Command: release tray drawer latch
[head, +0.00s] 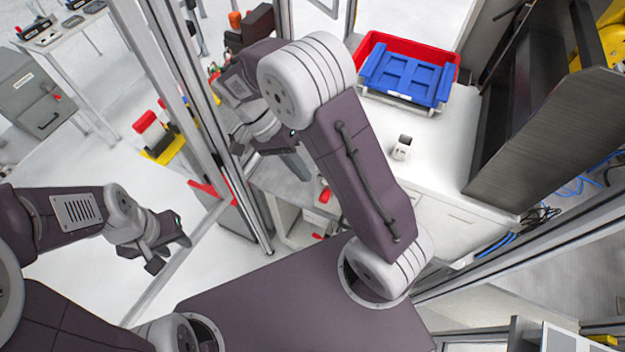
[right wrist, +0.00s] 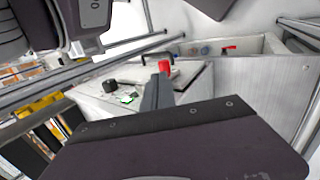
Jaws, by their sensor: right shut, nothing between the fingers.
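I cannot pick out the tray drawer latch with certainty. A small red handle (head: 325,195) shows below my right gripper (head: 303,172) in the head view. A red knob (right wrist: 164,66) shows just beyond the tip of my right gripper (right wrist: 157,82) in the right wrist view. I cannot tell whether they touch. The right gripper is shut and empty, pointing down near the metal frame post. My left gripper (head: 170,252) is open and empty at the left, away from the bench. Much of the bench under the right arm is hidden.
A white cabinet (head: 440,170) with drawer fronts stands right of my right arm, bearing a red bin (head: 372,42) with a blue tray (head: 408,78) and a small box (head: 402,148). Metal posts (head: 205,110) rise close left of the right gripper. A dark panel (head: 550,140) stands at right.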

